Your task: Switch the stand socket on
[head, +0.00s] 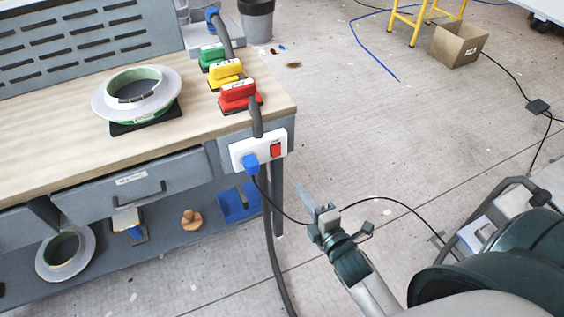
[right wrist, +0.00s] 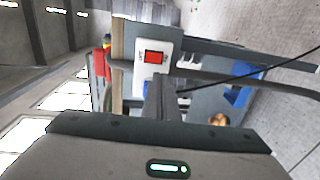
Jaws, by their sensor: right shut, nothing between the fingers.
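The white stand socket (head: 236,153) is fixed to the end of the workbench, with a red rocker switch (head: 276,150) on its right side and a blue plug (head: 250,164) in its left side. I cannot tell which way the rocker is tilted. My right gripper (head: 304,192) is shut and empty, in the air to the right of and below the socket, apart from it. In the right wrist view the red switch (right wrist: 154,57) shows on the white socket plate (right wrist: 142,80), just beyond my shut fingers (right wrist: 160,88), which hide part of the plate. My left gripper is not in view.
Red (head: 240,96), yellow (head: 226,73) and green (head: 211,57) sanders stand on the bench top (head: 60,140) beside a ring-shaped mould (head: 138,92). A thick grey hose (head: 270,230) and a black cable (head: 385,198) hang near the socket.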

